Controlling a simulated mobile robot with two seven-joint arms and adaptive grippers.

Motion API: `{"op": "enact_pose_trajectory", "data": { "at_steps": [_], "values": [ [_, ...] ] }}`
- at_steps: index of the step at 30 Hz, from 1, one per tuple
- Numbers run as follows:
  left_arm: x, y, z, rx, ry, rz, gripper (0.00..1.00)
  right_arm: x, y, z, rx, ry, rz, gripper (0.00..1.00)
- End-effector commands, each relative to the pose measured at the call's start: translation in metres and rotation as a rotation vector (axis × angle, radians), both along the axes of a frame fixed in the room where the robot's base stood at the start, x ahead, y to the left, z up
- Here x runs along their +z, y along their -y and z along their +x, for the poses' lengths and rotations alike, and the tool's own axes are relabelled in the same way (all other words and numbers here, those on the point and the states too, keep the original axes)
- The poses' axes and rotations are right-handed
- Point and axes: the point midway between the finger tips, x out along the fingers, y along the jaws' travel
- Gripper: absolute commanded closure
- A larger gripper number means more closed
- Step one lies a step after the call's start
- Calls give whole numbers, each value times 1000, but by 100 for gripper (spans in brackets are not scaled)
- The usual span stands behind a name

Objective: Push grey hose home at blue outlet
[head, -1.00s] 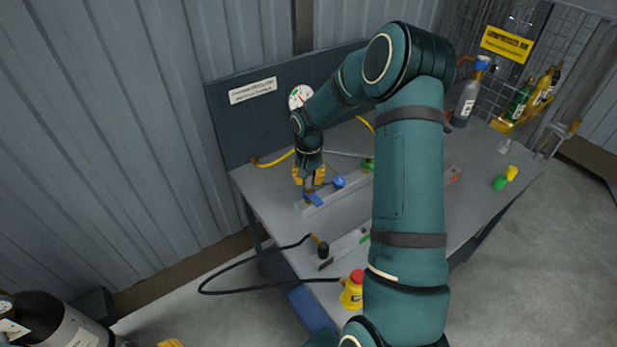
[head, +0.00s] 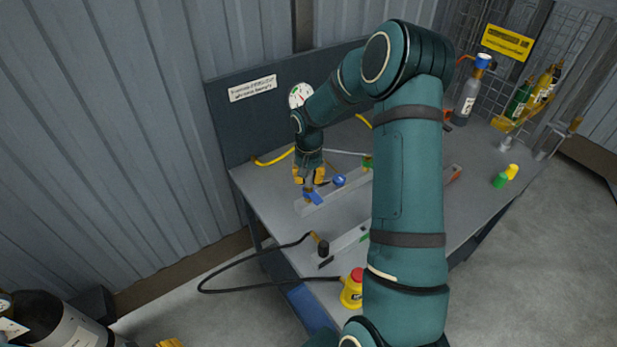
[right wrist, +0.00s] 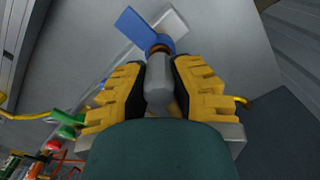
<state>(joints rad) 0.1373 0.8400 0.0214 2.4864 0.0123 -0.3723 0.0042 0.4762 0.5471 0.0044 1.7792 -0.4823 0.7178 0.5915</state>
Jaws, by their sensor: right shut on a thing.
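My right gripper (head: 309,178) points down over the near rail on the bench. In the right wrist view its yellow fingers (right wrist: 158,88) are shut on the grey hose end (right wrist: 158,80). The blue outlet (head: 313,198) is directly below the fingers and also shows in the right wrist view (right wrist: 140,25). The hose end lines up with a brown ring at the blue outlet and appears to meet it; the depth of the fit cannot be told. A ridged yellow patch at the bottom edge of the head view may be my left gripper; its state is unclear.
A round blue part (head: 338,181) and a green one (head: 368,162) stand along the rail. A second rail (head: 345,245) lies nearer, with a black-capped fitting (head: 323,248). A gauge (head: 300,95) is behind.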

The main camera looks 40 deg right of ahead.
Motion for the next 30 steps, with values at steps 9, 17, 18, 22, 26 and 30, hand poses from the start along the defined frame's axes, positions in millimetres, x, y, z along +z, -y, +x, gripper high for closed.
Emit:
{"op": "enact_pose_trajectory", "data": {
  "at_steps": [9,17,18,22,26,30],
  "values": [
    [-1,0,0,0,0,0,53,-1,0,0,0,0,0,100],
    [-4,0,0,0,0,0,53,-5,0,0,0,0,0,100],
    [-5,0,0,0,0,0,53,-6,0,0,1,0,0,100],
    [-6,0,0,0,0,0,53,-8,0,0,1,0,0,100],
    [-8,0,0,0,0,0,53,-10,0,0,1,0,0,100],
    [-9,0,0,0,0,0,53,-12,0,0,1,0,0,100]
  ]
}}
